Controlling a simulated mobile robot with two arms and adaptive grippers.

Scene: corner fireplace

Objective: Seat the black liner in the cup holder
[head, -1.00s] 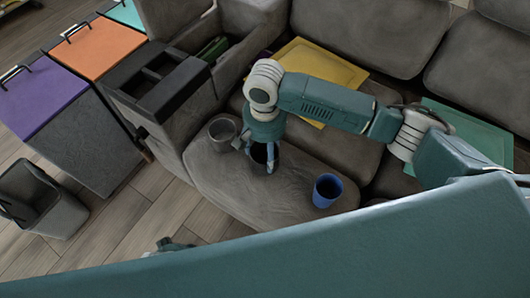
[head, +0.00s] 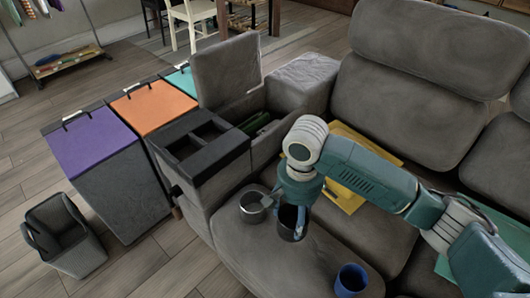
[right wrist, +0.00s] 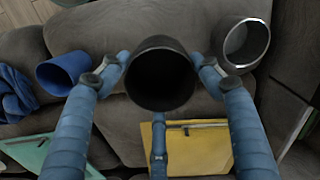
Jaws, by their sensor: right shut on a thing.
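The black liner (head: 289,226) is a dark, open-topped cup. My right gripper (head: 286,212) is shut on it above the sofa seat, its fingers on either side. In the right wrist view the liner (right wrist: 161,80) sits between the fingertips (right wrist: 165,62), its dark opening facing the camera. The cup holder appears to be the black console (head: 198,146) with two square wells on the sofa arm, left of and beyond the gripper. The wells look empty, but their bottoms are dark. My left gripper is not in view.
A grey metal cup (head: 252,210) stands close left of the liner, and a blue cup (head: 351,280) stands to its right. A raised grey panel (head: 226,72) is behind the console. A yellow folder (head: 345,196) lies behind the arm. Coloured-lid bins (head: 92,147) stand left.

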